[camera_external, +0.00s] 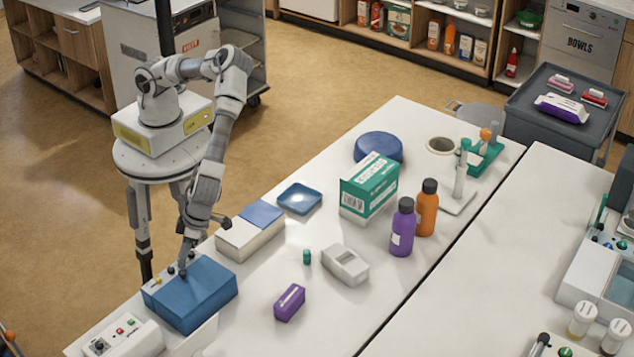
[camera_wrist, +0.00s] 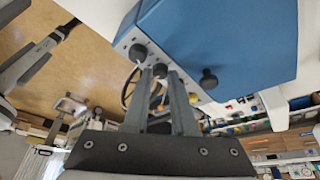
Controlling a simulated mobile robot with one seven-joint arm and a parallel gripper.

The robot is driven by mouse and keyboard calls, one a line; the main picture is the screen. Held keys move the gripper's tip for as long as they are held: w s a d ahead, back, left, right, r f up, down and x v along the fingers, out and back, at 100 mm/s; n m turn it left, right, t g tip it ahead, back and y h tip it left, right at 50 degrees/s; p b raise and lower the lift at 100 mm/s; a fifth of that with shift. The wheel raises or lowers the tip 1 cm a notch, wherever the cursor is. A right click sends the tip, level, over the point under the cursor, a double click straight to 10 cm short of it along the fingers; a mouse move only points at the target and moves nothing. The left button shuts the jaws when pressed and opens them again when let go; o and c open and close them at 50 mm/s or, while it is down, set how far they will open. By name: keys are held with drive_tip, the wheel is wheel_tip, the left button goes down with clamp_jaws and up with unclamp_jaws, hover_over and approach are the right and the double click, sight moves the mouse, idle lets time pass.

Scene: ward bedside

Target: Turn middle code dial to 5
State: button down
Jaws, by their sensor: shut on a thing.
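A blue box (camera_external: 205,297) stands at the near left end of the white table, with a light panel on its side. In the wrist view the blue box (camera_wrist: 235,40) fills the top, and its panel carries a row of dark round dials. One outer dial (camera_wrist: 138,52) is left of my fingertips and the other outer dial (camera_wrist: 208,79) is to the right. My gripper (camera_wrist: 160,72) is shut on the middle dial, which the fingers mostly hide. In the external view my gripper (camera_external: 184,268) reaches down at the box. No dial numbers are readable.
A white device with buttons (camera_external: 128,337) stands just left of the box. A white box with a blue top (camera_external: 252,230) is close behind it. A purple box (camera_external: 290,302), a small green-capped item (camera_external: 307,257) and a grey device (camera_external: 345,264) stand to the right, with clear table between.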

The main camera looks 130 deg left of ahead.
drive_tip(key=m+b, duration=0.1)
drive_tip(key=m, duration=0.1)
drive_tip(key=m+y+b, duration=0.1)
drive_tip(key=m, duration=0.1)
drive_tip(key=m+g+y+b, duration=0.1)
drive_tip(key=m, duration=0.1)
drive_tip(key=shift+w+d+f, duration=0.2)
drive_tip(key=shift+d, duration=0.05)
drive_tip(key=m+y+b, duration=0.1)
drive_tip(key=m+y, duration=0.1)
drive_tip(key=m, duration=0.3)
drive_tip(key=shift+d+r, duration=0.1)
drive_tip(key=shift+d, duration=0.05)
drive_tip(key=shift+m, duration=0.3)
drive_tip(key=c, duration=1)
unclamp_jaws()
drive_tip(key=v, duration=1.7)
drive_tip(key=shift+d+r+p, duration=0.2)
drive_tip(key=shift+d+p, duration=0.1)
